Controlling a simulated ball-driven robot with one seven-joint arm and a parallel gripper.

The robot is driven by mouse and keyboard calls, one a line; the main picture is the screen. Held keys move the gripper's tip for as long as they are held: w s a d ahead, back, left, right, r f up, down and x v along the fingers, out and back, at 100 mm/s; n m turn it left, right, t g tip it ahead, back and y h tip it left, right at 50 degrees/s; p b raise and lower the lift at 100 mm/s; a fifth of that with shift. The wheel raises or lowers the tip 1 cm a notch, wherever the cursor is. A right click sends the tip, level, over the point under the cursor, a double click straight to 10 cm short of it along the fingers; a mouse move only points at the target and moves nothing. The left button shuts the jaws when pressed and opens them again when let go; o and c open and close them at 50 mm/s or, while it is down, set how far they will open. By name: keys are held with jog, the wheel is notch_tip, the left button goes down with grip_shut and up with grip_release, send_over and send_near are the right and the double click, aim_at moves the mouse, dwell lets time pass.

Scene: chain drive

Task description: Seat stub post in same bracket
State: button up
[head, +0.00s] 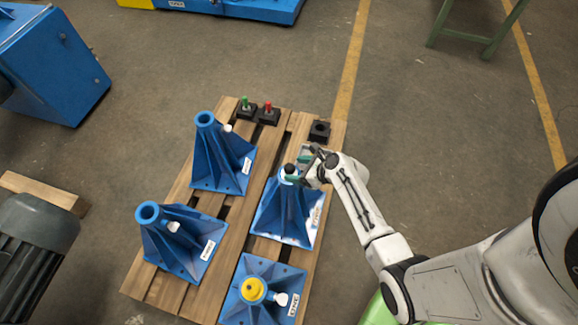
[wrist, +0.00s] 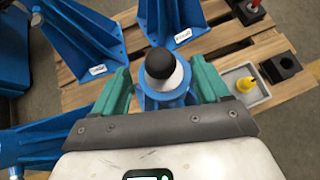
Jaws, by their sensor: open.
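A post with a black rounded top and a pale body (wrist: 163,65) stands upright in the socket of a blue bracket (head: 285,215) at the middle right of the pallet. I take it to be the stub post. Its black top also shows in the head view (head: 289,169). My gripper (head: 298,170) is at the top of this bracket. In the wrist view my gripper (wrist: 160,78) is open, with one green finger on each side of the post and gaps visible. The post's lower end is hidden inside the socket.
The wooden pallet (head: 222,245) also bears two open-topped blue brackets (head: 222,150) (head: 178,240) and a front bracket with a yellow top (head: 252,289). Green (head: 245,104) and red (head: 268,109) posts stand in black blocks. An empty black block (head: 320,130) and a grey tray (wrist: 245,93) with a yellow piece (wrist: 243,84) lie behind.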

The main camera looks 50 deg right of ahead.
jog(key=v, duration=0.5)
jog(key=shift+w, duration=0.1)
dwell(0.5)
